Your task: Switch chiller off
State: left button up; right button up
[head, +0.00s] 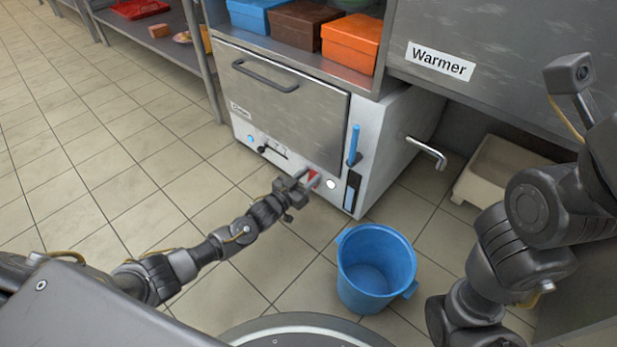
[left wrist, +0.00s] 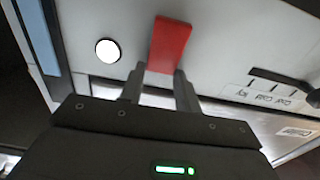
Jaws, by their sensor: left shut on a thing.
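The chiller (head: 300,120) is a low pale cabinet with a grey drop-handle door, and its small label is hard to read. A red switch lever (head: 313,178) sits on its lower front panel beside a round white light (head: 331,184). My left gripper (head: 304,183) is at the panel, with its fingers shut on the red lever. In the left wrist view the red lever (left wrist: 170,42) rises from between the two fingertips (left wrist: 160,78), and the lit white light (left wrist: 108,50) is to its left. My right gripper is out of view; only my right arm shows.
A blue bucket (head: 376,268) stands on the tiled floor right of my left gripper. A blue handle (head: 354,145) and a bent metal spout (head: 428,152) stick out near the chiller's right side. Coloured boxes (head: 350,43) sit above. The floor at left is clear.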

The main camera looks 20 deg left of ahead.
pick_arm(q)
jog(key=shift+s+f+t+b, duration=0.1)
jog(key=shift+f+t+b, duration=0.3)
jog(key=shift+b, duration=0.65)
jog(key=shift+r+t, duration=0.15)
jog(key=shift+t, duration=0.15)
jog(key=o, duration=1)
jog(key=shift+s+a+r, duration=0.1)
jog(key=shift+p+v, duration=3)
jog(key=shift+v, duration=2.35)
